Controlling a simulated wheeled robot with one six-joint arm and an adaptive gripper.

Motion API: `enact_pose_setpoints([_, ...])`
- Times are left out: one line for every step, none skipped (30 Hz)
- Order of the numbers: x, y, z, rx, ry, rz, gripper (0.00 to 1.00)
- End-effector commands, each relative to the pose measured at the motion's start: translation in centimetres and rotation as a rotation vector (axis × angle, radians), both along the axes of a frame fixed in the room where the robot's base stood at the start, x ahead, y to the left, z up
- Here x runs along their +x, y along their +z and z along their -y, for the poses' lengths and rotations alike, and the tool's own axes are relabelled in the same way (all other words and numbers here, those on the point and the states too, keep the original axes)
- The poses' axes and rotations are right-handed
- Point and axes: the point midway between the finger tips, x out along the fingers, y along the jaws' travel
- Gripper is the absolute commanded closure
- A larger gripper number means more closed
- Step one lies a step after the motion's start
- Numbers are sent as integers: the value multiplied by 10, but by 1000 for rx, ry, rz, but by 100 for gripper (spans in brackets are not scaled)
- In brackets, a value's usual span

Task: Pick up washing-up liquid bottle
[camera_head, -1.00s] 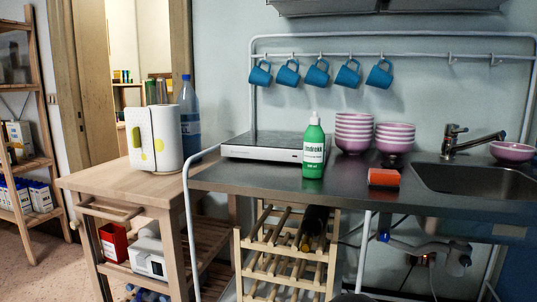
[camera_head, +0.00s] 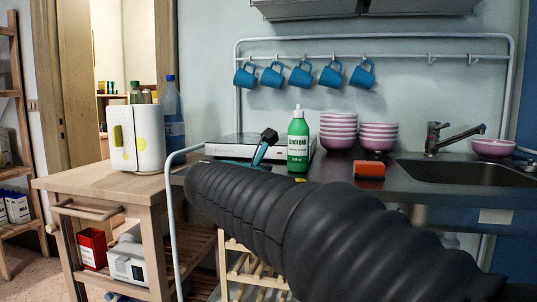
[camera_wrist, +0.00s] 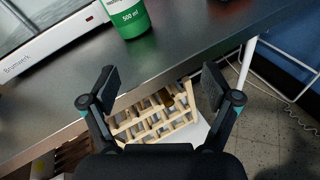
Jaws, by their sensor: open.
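The green washing-up liquid bottle (camera_head: 298,145) with a white label stands upright on the dark worktop, in front of the hotplate. Its lower part also shows in the wrist view (camera_wrist: 129,18), at the top edge; its upper part is out of frame there. My gripper (camera_wrist: 152,84) is open and empty in the wrist view, its fingers apart and short of the bottle, over the worktop's front edge. In the head view my arm hides much of the worktop's front, and one finger of my gripper (camera_head: 264,148) shows just left of the bottle.
The white hotplate (camera_head: 232,147) is behind and left of the bottle. Stacked pink bowls (camera_head: 338,130) stand to its right, with a red sponge (camera_head: 369,170) in front. The sink (camera_head: 460,172) is at the right. A wooden wine rack (camera_wrist: 155,120) is under the worktop.

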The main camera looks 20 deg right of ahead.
Motion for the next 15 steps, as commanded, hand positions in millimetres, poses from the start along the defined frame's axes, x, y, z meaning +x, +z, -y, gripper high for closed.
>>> enact_pose_setpoints([12,6,-5,-76,14,-25,12])
enact_pose_setpoints([18,11,-7,-121,19,-39,12])
enact_pose_setpoints([24,18,-9,-172,24,-56,12])
enact_pose_setpoints([27,22,-11,-205,28,-67,12])
enact_pose_setpoints([30,26,-13,-232,29,-74,12])
enact_pose_setpoints([34,30,-15,-262,31,-84,12])
enact_pose_setpoints([36,32,-15,-278,32,-89,12])
enact_pose_setpoints([38,34,-15,-292,33,-94,12])
enact_pose_setpoints([40,36,-14,-304,32,-98,12])
enact_pose_setpoints([42,36,-12,-309,32,-99,12])
enact_pose_setpoints([44,37,-9,-312,31,-100,12])
enact_pose_setpoints([47,37,-4,-313,30,-101,12])
enact_pose_setpoints([50,37,0,-313,30,-101,12])
enact_pose_setpoints([53,37,5,-311,29,-101,12])
enact_pose_setpoints([57,37,11,-311,29,-101,12])
